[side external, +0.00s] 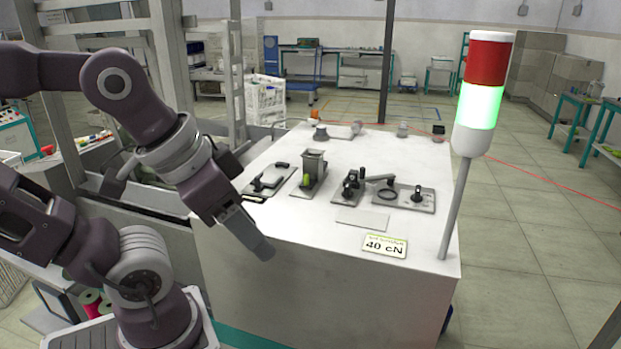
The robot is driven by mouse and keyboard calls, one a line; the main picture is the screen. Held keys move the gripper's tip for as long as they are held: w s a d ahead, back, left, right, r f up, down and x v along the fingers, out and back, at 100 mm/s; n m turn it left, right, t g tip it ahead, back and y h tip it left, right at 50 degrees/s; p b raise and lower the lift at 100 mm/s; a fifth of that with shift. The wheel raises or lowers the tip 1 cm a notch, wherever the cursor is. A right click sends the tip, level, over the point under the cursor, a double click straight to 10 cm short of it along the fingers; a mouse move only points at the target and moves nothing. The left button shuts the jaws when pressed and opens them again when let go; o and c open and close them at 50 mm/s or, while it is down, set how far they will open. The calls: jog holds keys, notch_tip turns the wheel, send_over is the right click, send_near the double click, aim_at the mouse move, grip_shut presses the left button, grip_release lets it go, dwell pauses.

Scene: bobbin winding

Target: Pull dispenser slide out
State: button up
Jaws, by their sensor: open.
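The dispenser appears to be the small grey upright box (314,163) on a flat base plate, left of centre on the white worktop. A yellow-green part (306,181) sits low at its front; I cannot tell whether this is the slide or how far out the slide stands. My gripper (262,248) points down and to the right near the front left edge of the worktop, well apart from the dispenser. It is open, with nothing seen in it; the gap between its fingers is hard to make out from this side.
A plate with a black handle (268,180) lies left of the dispenser. Black-knobbed fixtures (355,183) and a plate with a dark ring (388,194) lie right. A "40 cN" card (385,246) lies near the front. A signal tower (475,100), lit green, rises at the right edge.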

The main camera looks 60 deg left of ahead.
jog(key=shift+c, duration=0.4)
jog(key=w+a+r+n, duration=0.1)
jog(key=w, duration=0.1)
jog(key=w+a+r+n+g, duration=0.1)
jog(key=w+a+r, duration=0.1)
jog(key=w, duration=0.1)
jog(key=w+a+r+n, duration=0.1)
jog(key=w, duration=0.2)
jog(key=shift+w+a+r+g, duration=0.15)
jog(key=shift+r+g, duration=0.05)
jog(key=shift+g, duration=0.2)
jog(key=c, duration=0.4)
jog(key=n+g, duration=0.4)
jog(key=n, duration=0.2)
send_over(306, 175)
notch_tip(306, 175, down, 3)
jog(key=shift+f, duration=0.15)
jog(key=shift+a+f, duration=0.15)
jog(key=shift+f, duration=3.75)
grip_shut()
